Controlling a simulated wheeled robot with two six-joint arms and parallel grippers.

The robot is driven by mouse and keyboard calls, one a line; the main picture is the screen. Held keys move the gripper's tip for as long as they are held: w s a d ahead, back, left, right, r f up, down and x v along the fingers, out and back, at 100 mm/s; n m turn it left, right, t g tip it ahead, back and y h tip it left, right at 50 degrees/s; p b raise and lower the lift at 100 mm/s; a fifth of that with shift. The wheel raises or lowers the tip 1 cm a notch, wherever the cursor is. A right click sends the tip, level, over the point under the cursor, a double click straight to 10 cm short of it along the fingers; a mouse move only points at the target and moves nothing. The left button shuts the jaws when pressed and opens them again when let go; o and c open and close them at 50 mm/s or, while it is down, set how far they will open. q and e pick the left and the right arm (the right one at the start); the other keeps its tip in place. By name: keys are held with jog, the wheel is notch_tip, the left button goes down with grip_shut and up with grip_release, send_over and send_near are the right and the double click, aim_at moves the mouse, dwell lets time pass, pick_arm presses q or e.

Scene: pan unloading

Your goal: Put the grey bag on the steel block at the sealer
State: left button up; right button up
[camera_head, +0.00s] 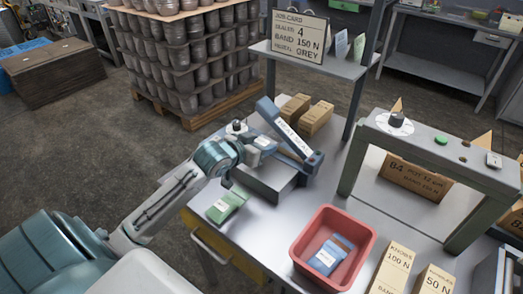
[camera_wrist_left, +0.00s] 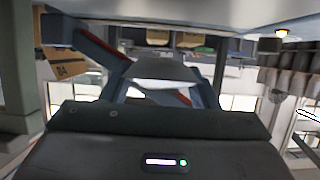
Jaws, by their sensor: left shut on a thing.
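My left gripper (camera_head: 262,146) reaches in from the left to the heat sealer, just left of its blue lever (camera_head: 292,137). It is shut on a pale grey thing that looks like the grey bag; it shows between the fingers in the left wrist view (camera_wrist_left: 165,72). In the head view the wrist and lever hide most of it. A grey steel block (camera_head: 264,184) lies below the gripper at the sealer's front. I cannot tell whether the bag touches it. My right gripper is not in view.
A green bag (camera_head: 226,205) lies at the bench's left edge. A red bin (camera_head: 303,250) holds a blue bag (camera_head: 331,256). Cartons (camera_head: 316,118) stand behind the sealer. A green-grey frame (camera_head: 440,150) stands at right. A job card (camera_head: 299,36) reads sealer 4, 150 N, grey.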

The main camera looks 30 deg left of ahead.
pick_arm(q)
jog(key=shift+w+d, duration=0.1)
jog(key=shift+w, duration=0.2)
jog(key=shift+f, duration=0.3)
jog(key=shift+f+p, duration=0.6)
jog(key=shift+f, duration=0.85)
jog(key=shift+f, duration=0.55)
jog(key=o, duration=1)
jog(key=shift+o, duration=0.2)
jog(key=shift+r, duration=0.15)
